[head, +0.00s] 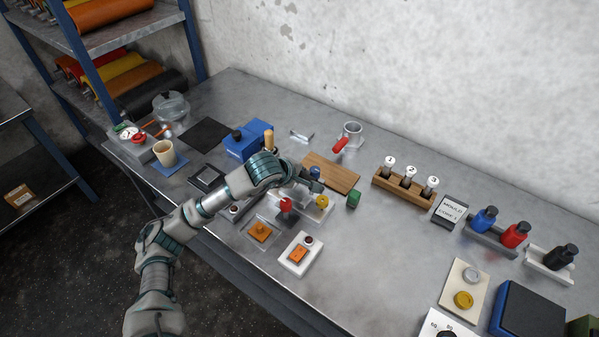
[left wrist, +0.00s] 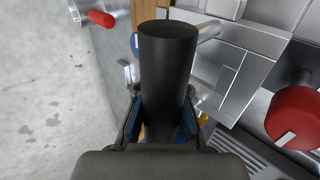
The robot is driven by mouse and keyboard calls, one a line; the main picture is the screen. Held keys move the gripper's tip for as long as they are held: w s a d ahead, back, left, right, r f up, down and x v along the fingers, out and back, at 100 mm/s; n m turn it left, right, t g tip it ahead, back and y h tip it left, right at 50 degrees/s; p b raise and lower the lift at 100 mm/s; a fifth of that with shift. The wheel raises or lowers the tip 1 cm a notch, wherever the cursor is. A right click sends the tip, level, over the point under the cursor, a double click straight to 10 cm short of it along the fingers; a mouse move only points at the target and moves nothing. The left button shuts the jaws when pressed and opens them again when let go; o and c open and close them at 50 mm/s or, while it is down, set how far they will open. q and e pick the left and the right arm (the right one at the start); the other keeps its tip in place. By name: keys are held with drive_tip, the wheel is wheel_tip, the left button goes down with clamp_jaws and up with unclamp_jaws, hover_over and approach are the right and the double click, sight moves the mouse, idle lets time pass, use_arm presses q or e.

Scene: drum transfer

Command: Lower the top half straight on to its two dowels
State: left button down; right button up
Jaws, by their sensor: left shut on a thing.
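My left gripper (head: 312,182) reaches over the middle of the bench. In the left wrist view its fingers (left wrist: 162,128) are closed on a dark cylindrical handle (left wrist: 168,65). Behind the handle lies stepped, pale metal (left wrist: 228,62). I cannot tell which of this metal is the top half and which is the lower part. In the head view a pale metal fixture (head: 315,212) sits just below the gripper, with a red knob (head: 285,204) and a yellow knob (head: 322,201). The dowels are hidden or too small to see. My right gripper is in neither view.
A red-handled metal cup (head: 352,132) and wooden rack (head: 404,186) stand behind. A blue box (head: 246,143) is to the left. Orange parts (head: 260,231) lie in front.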

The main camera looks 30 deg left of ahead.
use_arm(q)
drive_tip(key=shift+d+r, duration=0.15)
drive_tip(key=shift+d, duration=0.35)
drive_tip(key=shift+a+f, duration=0.2)
drive_tip(key=shift+a, duration=0.8)
drive_tip(key=shift+d+r, duration=0.2)
drive_tip(key=shift+d, duration=0.35)
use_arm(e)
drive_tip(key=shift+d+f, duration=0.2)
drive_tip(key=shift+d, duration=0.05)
use_arm(q)
drive_tip(key=shift+a+f, duration=0.1)
drive_tip(key=shift+a, duration=0.05)
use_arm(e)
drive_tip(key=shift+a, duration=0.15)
use_arm(q)
drive_tip(key=shift+a, duration=0.25)
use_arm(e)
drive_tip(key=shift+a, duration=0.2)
use_arm(q)
drive_tip(key=shift+d, duration=0.2)
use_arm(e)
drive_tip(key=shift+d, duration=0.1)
use_arm(q)
drive_tip(key=shift+d, duration=0.45)
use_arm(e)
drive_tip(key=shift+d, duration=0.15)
